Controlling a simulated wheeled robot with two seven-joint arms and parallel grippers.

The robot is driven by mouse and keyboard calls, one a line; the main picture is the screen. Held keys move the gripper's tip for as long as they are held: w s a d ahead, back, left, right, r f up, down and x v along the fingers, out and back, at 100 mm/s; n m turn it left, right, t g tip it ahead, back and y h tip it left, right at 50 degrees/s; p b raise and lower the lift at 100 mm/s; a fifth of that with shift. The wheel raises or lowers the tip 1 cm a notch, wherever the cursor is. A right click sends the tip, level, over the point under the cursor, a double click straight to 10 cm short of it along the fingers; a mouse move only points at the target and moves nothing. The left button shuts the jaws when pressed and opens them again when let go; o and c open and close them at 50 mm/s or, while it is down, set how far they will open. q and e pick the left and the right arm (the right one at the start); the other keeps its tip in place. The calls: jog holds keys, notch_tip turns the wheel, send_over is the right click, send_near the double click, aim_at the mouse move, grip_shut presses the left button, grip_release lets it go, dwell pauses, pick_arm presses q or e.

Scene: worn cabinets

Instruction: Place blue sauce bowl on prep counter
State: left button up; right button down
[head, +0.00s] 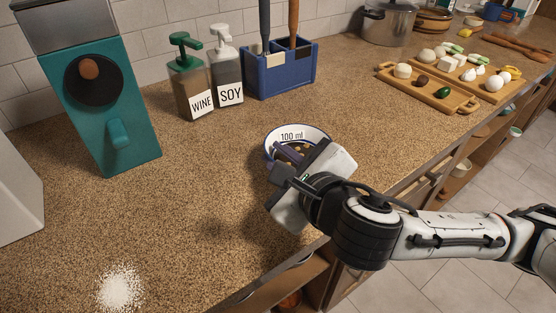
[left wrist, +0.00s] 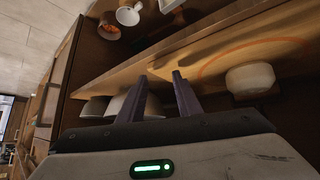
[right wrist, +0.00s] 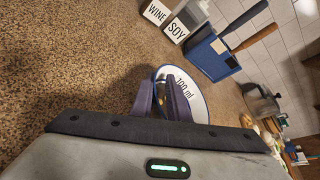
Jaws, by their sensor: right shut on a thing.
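The blue sauce bowl (head: 313,133), white inside with a blue rim and a "100 ml" label, is over the speckled prep counter (head: 215,170) near its front edge. My right gripper (head: 284,156) is shut on the bowl's near side, and its hand hides part of the bowl. In the right wrist view the bowl (right wrist: 195,98) shows beyond the fingers. The bowl looks about level; I cannot tell whether it touches the counter. My left gripper (left wrist: 160,76) is open and empty, near a wooden shelf (left wrist: 215,45) with white bowls.
Soy (head: 228,75) and wine (head: 189,80) bottles, a blue utensil holder (head: 280,72) and a teal dispenser (head: 105,110) stand along the wall. Food boards (head: 428,92) lie at right. White powder (head: 120,287) lies at front left. The counter left of the bowl is clear.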

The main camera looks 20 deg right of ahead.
jog(key=shift+f, duration=0.15)
jog(key=c, duration=1.9)
grip_release()
jog(key=shift+f, duration=0.1)
jog(key=shift+o, duration=1.1)
